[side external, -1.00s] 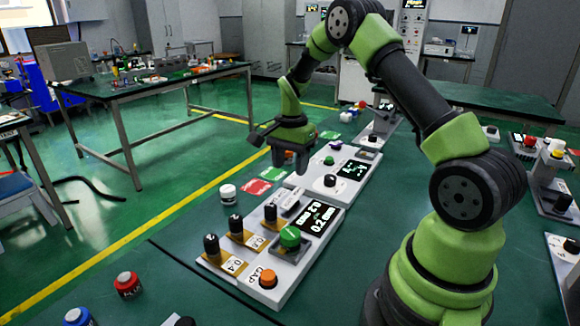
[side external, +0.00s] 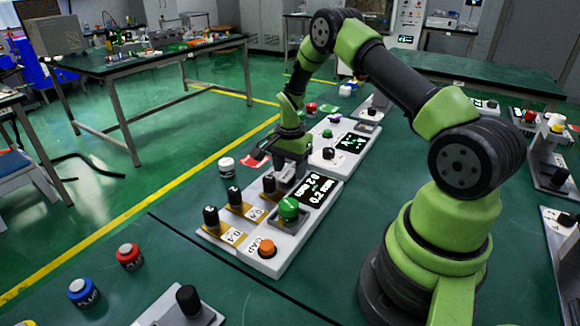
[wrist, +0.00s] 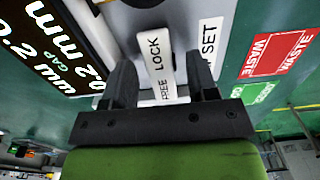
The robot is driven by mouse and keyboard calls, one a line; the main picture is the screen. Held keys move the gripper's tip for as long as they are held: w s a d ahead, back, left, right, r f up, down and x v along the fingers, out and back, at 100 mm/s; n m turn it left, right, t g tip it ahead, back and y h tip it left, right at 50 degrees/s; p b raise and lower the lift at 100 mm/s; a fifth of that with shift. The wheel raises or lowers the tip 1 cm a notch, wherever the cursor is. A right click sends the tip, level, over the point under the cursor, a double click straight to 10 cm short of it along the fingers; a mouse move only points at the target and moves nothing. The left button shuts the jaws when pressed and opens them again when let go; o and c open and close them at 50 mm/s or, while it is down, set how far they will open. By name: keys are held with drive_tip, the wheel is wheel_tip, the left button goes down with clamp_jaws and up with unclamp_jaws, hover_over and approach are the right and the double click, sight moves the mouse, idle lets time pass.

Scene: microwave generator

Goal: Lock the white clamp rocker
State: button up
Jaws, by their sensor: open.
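The white clamp rocker (wrist: 156,65), marked FREE and LOCK, shows in the wrist view between my two fingers. In the side view my gripper mostly hides it. My gripper (side external: 287,178) is low over the far end of the white control panel (side external: 235,250). In the wrist view my open gripper (wrist: 159,80) has one dark finger on each side of the rocker. I cannot tell whether either finger touches it. A white SET label (wrist: 209,45) lies to the right of the rocker.
The panel carries several black knobs (side external: 211,217), a green knob (side external: 289,208), an orange CAP button (side external: 266,249) and a display (side external: 317,188) close to my gripper. A red WASTE card (wrist: 275,54) and a white jar (side external: 226,167) lie beyond the panel.

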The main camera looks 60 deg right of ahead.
sight(287, 174)
drive_tip(key=shift+c, duration=0.4)
drive_tip(key=c, duration=0.8)
drive_tip(key=shift+f+h, duration=0.1)
drive_tip(key=shift+h, duration=0.5)
drive_tip(key=shift+c, duration=0.2)
drive_tip(key=o, duration=0.9)
drive_tip(key=shift+a, duration=0.1)
drive_tip(key=r, duration=0.6)
drive_tip(key=a+r, duration=0.1)
drive_tip(key=r, duration=0.3)
